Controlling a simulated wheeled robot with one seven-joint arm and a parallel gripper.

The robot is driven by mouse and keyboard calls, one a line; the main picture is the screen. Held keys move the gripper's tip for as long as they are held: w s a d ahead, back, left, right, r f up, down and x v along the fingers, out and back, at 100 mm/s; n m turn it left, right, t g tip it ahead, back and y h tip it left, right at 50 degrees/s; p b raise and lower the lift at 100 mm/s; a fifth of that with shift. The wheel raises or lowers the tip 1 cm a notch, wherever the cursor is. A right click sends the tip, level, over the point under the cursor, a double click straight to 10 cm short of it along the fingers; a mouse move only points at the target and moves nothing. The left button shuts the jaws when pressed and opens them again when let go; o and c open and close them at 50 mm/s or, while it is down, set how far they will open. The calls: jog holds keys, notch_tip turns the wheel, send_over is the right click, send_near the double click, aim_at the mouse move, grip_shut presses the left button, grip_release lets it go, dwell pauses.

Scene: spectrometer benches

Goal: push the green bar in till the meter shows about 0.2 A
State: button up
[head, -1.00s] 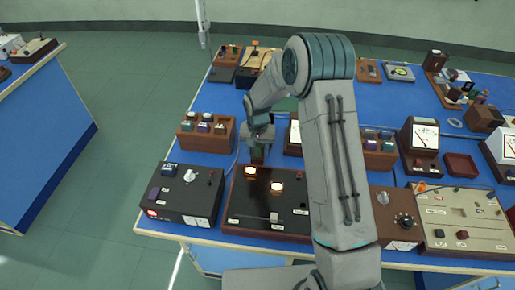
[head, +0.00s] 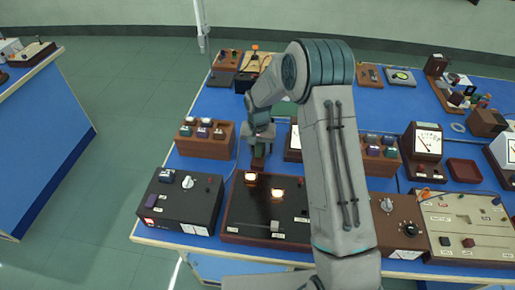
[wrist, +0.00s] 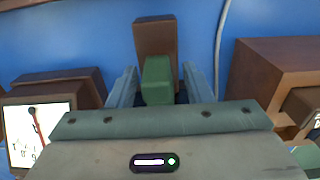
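The green bar (wrist: 158,80) shows in the wrist view, in line with an upright brown block (wrist: 155,38). The bar lies between the two fingers of my gripper (wrist: 160,86). Whether the fingers touch its sides is not clear. In the head view, my gripper (head: 261,140) is low over the bench, just behind the brown block (head: 258,163); the bar is hardly visible there. A meter with a white dial (wrist: 35,132) stands at the left of the wrist view, its reading too small to make out. In the head view, a meter (head: 293,140) beside the gripper is partly hidden by my arm.
A dark board with two lit lamps (head: 264,222) lies in front of the gripper, beside a black supply box (head: 183,203). A brown crate of small blocks (head: 205,146) stands to the left. A pale cable (wrist: 221,50) runs close by.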

jog(key=shift+d, duration=0.15)
notch_tip(320, 180, up, 14)
jog(key=b, duration=0.2)
dwell(0.5)
